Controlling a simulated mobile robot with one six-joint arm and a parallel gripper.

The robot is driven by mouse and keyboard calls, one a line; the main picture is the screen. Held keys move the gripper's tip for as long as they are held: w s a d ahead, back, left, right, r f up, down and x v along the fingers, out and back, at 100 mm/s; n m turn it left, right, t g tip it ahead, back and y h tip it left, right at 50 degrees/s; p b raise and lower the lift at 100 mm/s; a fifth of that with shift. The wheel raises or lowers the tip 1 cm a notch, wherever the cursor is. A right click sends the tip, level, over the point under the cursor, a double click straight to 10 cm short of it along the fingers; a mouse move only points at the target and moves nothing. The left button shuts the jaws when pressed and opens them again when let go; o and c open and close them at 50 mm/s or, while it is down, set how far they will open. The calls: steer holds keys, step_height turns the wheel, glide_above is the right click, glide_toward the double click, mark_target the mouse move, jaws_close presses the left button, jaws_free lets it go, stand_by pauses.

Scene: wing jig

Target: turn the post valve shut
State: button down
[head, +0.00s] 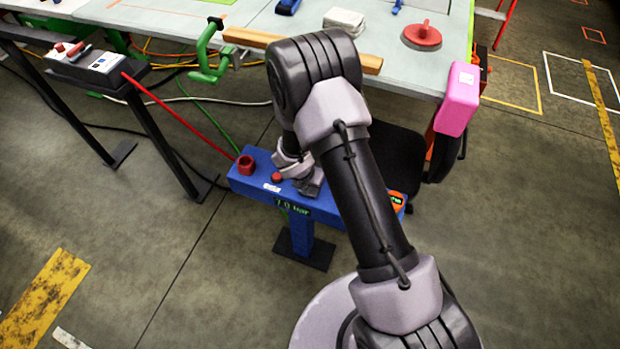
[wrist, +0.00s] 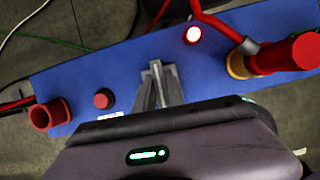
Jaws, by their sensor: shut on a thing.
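The blue post (wrist: 80,72) stands on the floor with a long blue top, a red button (wrist: 102,99) and a red cup-like holder (wrist: 40,117). In the head view its blue top (head: 245,183) lies below my wrist, with a green "7.0 bar" readout (head: 292,207) on its front. My gripper (wrist: 158,72) points down at the middle of this top. Its grey fingers are close together, shut on the post valve's handle, which is mostly hidden between them. I cannot tell the handle's angle. The head view hides most of the valve behind my arm.
A lit red lamp (wrist: 193,34) and a red fitting with a brass collar (wrist: 238,64) stand right of the fingers. A workbench (head: 395,58) with a green clamp (head: 208,58) is behind. A black stand (head: 150,125) is at left.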

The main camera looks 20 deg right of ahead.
steer(key=m+p, duration=0.2)
steer(key=m+g+h+p, duration=0.1)
steer(key=p, duration=0.1)
steer(key=shift+r+m+p, duration=0.2)
steer(key=shift+m+p, duration=0.1)
steer(key=shift+m, duration=0.1)
steer(key=m, duration=0.1)
steer(key=m+g+p, duration=0.1)
steer(key=m, duration=0.1)
steer(key=m+g, duration=0.1)
steer(key=shift+f+m+h, duration=0.25)
steer(key=shift+m+h, duration=0.05)
steer(key=m, duration=0.2)
steer(key=m+g+b, duration=0.1)
steer(key=m, duration=0.1)
steer(key=shift+f+m+g, duration=0.1)
steer(key=shift+m+g, duration=0.2)
steer(key=shift+m+g+b, duration=0.8)
steer(key=shift+m+b, duration=0.45)
steer(key=shift+m, duration=0.85)
steer(key=shift+y, duration=0.4)
steer(key=c, duration=1.4)
jaws_free()
steer(key=shift+c, duration=0.2)
steer(key=shift+r, duration=0.2)
